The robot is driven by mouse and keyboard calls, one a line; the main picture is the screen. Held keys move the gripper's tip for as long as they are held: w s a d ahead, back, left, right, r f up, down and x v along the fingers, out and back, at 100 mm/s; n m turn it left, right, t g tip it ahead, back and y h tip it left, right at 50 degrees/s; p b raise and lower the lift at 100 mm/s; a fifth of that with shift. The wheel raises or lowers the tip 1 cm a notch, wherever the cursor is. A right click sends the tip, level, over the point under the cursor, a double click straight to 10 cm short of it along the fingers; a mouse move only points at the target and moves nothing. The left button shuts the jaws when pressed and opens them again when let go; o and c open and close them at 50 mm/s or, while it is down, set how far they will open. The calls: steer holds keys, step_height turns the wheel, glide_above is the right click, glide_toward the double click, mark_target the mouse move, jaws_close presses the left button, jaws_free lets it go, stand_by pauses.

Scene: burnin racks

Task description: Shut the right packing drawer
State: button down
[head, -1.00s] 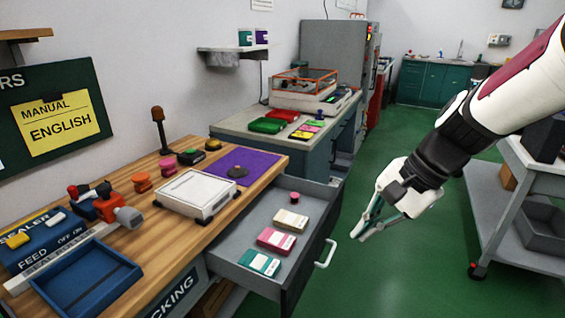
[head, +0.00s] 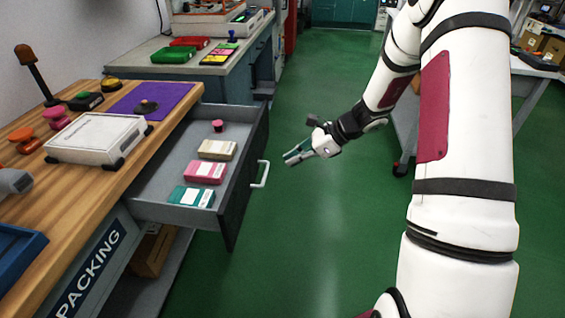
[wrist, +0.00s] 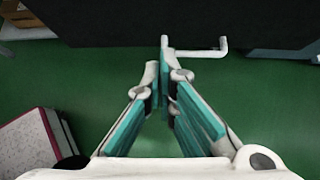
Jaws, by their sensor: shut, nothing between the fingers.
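The right packing drawer (head: 239,176) is pulled out from under the wooden packing bench. Its dark front has a white handle (head: 260,174), which also shows in the wrist view (wrist: 205,51) against the dark drawer front (wrist: 110,20). Inside the drawer lie a tan box (head: 217,150), a pink box (head: 205,172), a teal box (head: 191,196) and a small pink round piece (head: 217,126). My gripper (head: 288,158) is to the right of the handle, in front of the drawer front and apart from it. Its fingers (wrist: 165,75) are shut and empty, pointing toward the drawer front.
The packing bench (head: 75,190) holds a white scale (head: 97,138), a purple mat (head: 150,100) and a blue tray (head: 18,255). A second bench (head: 180,65) stands behind. A grey trolley (head: 405,125) is at the right. Green floor (head: 320,230) lies clear before the drawer.

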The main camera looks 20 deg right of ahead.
mark_target(248, 176)
steer(key=shift+w+a+r+b+x, duration=0.15)
steer(key=shift+a+r+b+x, duration=0.2)
steer(key=shift+x, duration=1.55)
steer(key=shift+w+a+r+b+x, duration=0.15)
steer(key=shift+r+b+x, duration=0.2)
steer(key=shift+x, duration=1.55)
steer(key=shift+w+a+r+b+x, duration=0.15)
steer(key=shift+a+r+b+x, duration=0.25)
steer(key=shift+x, duration=1.5)
steer(key=shift+f, duration=0.1)
steer(key=w+a, duration=0.4)
steer(key=a, duration=0.4)
steer(key=w+a, duration=0.5)
steer(key=a, duration=0.2)
steer(key=w+a, duration=0.4)
steer(key=a, duration=0.4)
steer(key=shift+w+a, duration=0.35)
steer(key=shift+w, duration=0.05)
steer(key=shift+a, duration=0.1)
